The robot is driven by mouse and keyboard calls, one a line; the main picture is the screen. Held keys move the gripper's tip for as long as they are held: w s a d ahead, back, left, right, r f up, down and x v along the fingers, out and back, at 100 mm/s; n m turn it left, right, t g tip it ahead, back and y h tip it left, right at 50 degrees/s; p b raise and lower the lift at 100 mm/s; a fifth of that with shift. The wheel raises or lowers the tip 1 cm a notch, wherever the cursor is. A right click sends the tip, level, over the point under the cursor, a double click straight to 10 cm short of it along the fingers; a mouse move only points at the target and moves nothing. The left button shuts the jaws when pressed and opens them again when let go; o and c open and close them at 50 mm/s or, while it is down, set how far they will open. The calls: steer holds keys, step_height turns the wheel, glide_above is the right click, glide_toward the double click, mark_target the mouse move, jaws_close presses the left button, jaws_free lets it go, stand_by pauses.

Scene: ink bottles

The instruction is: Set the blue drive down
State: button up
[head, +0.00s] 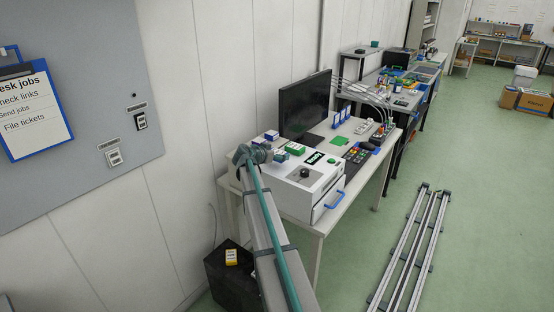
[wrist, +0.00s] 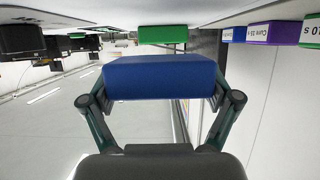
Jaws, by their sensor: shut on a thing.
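The blue drive (wrist: 160,78) is a plain blue block in the wrist view. My gripper (wrist: 160,92) is shut on it, with one finger at each end. The wrist picture looks upside down, with a pale work surface along its top edge. I cannot tell whether the drive touches that surface. In the head view the end of my arm is at the near left end of the desk (head: 337,200). I cannot make out the drive or my fingertips clearly there.
A green block (wrist: 162,34) stands beyond the drive. Labelled blue, purple (wrist: 286,33) and green boxes stand at the right. In the head view, a white machine (head: 300,190) with a blue handle and a monitor (head: 305,103) occupy the desk. Rails (head: 408,250) lie on the floor.

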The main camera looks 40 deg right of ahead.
mark_target(277, 165)
steer(key=shift+w+d+f+p, duration=0.3)
steer(key=shift+w+f, duration=0.05)
steer(key=shift+f, duration=1.45)
steer(key=shift+f+b, duration=0.2)
steer(key=shift+b, duration=0.15)
steer(key=o, duration=1)
steer(key=shift+r, duration=0.1)
steer(key=shift+a+r+p, duration=0.1)
steer(key=shift+r+p, duration=0.05)
steer(key=shift+p, duration=1.15)
